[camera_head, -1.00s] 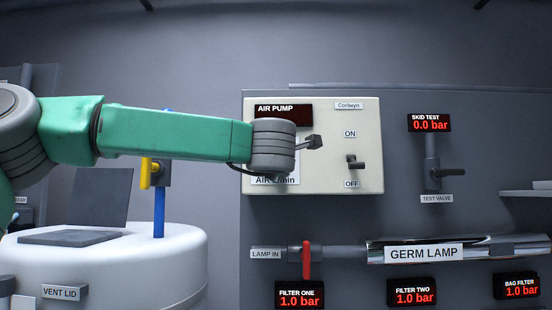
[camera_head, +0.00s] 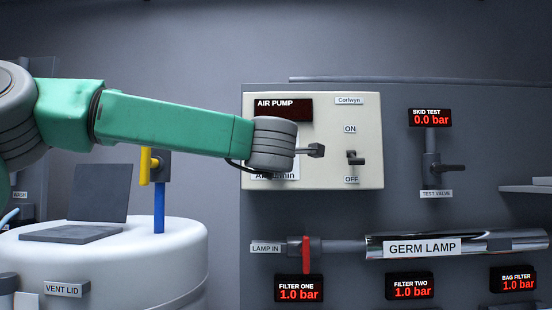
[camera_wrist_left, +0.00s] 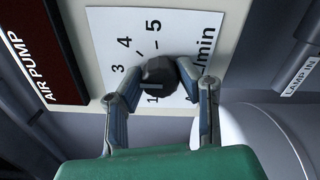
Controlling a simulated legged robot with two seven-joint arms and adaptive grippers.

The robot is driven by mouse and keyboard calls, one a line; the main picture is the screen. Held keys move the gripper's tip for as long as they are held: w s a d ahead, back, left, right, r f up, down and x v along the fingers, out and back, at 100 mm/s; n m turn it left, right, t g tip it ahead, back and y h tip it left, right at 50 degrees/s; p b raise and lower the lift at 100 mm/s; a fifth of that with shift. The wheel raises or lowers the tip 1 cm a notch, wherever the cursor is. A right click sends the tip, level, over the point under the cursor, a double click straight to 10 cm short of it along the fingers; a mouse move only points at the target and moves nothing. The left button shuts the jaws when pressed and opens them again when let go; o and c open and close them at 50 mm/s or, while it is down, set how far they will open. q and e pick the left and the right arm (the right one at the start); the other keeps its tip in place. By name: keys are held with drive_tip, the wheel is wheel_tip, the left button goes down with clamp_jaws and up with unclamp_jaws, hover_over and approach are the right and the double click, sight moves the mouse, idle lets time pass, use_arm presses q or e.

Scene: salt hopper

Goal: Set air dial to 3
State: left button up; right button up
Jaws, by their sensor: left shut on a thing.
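The air dial (camera_wrist_left: 160,70) is a dark knob on a white scale plate (camera_wrist_left: 108,27) with printed numbers; 1, 3, 4 and 5 show in the left wrist view. A pale mark on the knob lies near the 1, but I cannot read the exact setting. My left gripper (camera_wrist_left: 165,79) is shut on the dial, one finger on each side. In the head view, my green arm crosses the cream air pump panel (camera_head: 330,175) and its wrist hides the dial and most of the scale. My right gripper is not in view.
The air pump display (camera_head: 292,109) is dark. A lever switch (camera_head: 353,158) sits between the ON and OFF labels, right of my wrist. A red-handled lamp valve (camera_head: 306,254) is below the panel. A white vessel (camera_head: 185,260) stands at lower left.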

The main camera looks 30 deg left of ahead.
use_arm(q)
drive_tip(key=o, duration=1.1)
drive_tip(key=shift+w+a+f, duration=0.1)
drive_tip(key=shift+w+f, duration=0.05)
drive_tip(key=shift+f, duration=0.05)
drive_tip(key=shift+o, duration=0.2)
drive_tip(key=shift+w+a, duration=0.1)
drive_tip(key=shift+w, duration=0.1)
drive_tip(key=shift+s+r, duration=0.1)
drive_tip(key=shift+s, duration=0.25)
drive_tip(key=v, duration=1.1)
drive_tip(key=shift+s, duration=0.25)
